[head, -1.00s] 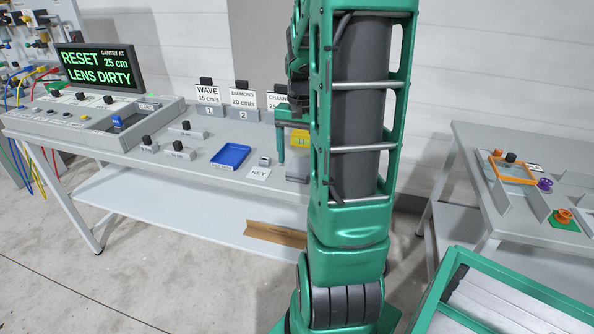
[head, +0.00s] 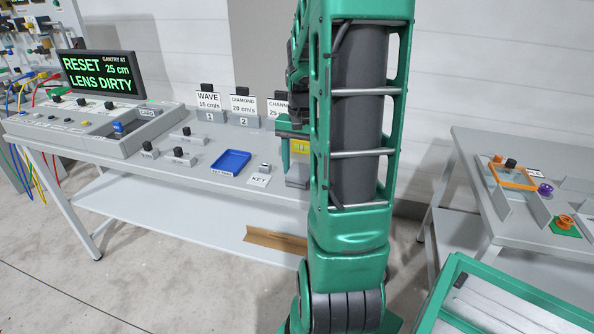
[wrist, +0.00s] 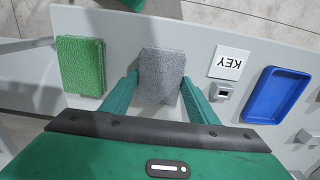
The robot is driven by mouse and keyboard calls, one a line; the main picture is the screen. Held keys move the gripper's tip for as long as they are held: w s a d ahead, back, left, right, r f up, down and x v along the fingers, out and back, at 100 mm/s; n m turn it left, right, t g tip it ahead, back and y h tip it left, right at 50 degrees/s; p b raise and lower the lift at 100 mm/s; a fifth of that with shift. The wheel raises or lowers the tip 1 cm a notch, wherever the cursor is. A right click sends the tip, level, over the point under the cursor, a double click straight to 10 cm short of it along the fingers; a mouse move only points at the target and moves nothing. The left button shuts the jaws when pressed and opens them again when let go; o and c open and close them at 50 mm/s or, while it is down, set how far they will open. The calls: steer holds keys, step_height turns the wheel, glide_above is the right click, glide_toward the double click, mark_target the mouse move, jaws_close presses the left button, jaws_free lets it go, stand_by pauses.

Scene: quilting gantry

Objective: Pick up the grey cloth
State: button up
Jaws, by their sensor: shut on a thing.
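The grey cloth (wrist: 162,70) is a folded, rough-textured pad at the top middle of the wrist view. My gripper (wrist: 161,82) has one green finger at each side of it and is shut on it. The wrist view does not make clear whether the cloth is lifted off the table. In the head view my arm covers most of the gripper, and only a grey part of the cloth (head: 296,174) shows beside the arm.
A green pad (wrist: 81,65) lies left of the cloth in the wrist view. A KEY card (wrist: 230,62), a small grey key block (wrist: 221,92) and a blue tray (wrist: 275,95) are on the right. A control panel (head: 75,125) stands at the table's left.

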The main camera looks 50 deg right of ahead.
mark_target(300, 172)
steer(key=r, duration=0.4)
steer(key=shift+s+a+r, duration=0.2)
steer(key=shift+a, duration=0.1)
steer(key=s+a+r, duration=0.6)
steer(key=a, duration=0.2)
steer(key=shift+s+a+r, duration=0.15)
steer(key=shift+s+a, duration=0.1)
steer(key=shift+a, duration=0.15)
